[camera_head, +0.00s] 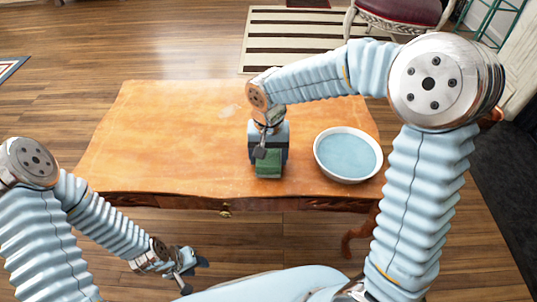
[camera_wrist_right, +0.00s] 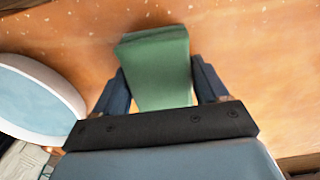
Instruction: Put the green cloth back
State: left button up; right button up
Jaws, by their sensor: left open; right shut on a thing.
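A folded green cloth (camera_head: 269,164) is at the front middle of the wooden table. It also shows in the right wrist view (camera_wrist_right: 158,65), between the two dark fingers. My right gripper (camera_head: 268,152) points down over the table and is shut on the green cloth. I cannot tell whether the cloth touches the tabletop. The right gripper's fingers also show in the right wrist view (camera_wrist_right: 162,92). My left gripper (camera_head: 198,265) is open and empty, low in front of the table at the lower left of the head view.
A white bowl of bluish water (camera_head: 348,154) stands on the wooden table (camera_head: 160,140), right of the cloth. The table's left half is clear, with a faint pale mark (camera_head: 231,111). A chair (camera_head: 400,14) and striped rug (camera_head: 300,35) lie beyond.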

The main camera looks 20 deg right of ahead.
aim_at(268, 154)
jog(key=shift+f, duration=0.15)
jog(key=o, duration=1)
jog(key=shift+r, duration=0.25)
notch_tip(268, 154, up, 12)
jog(key=shift+f+p, duration=0.1)
jog(key=shift+p, duration=0.8)
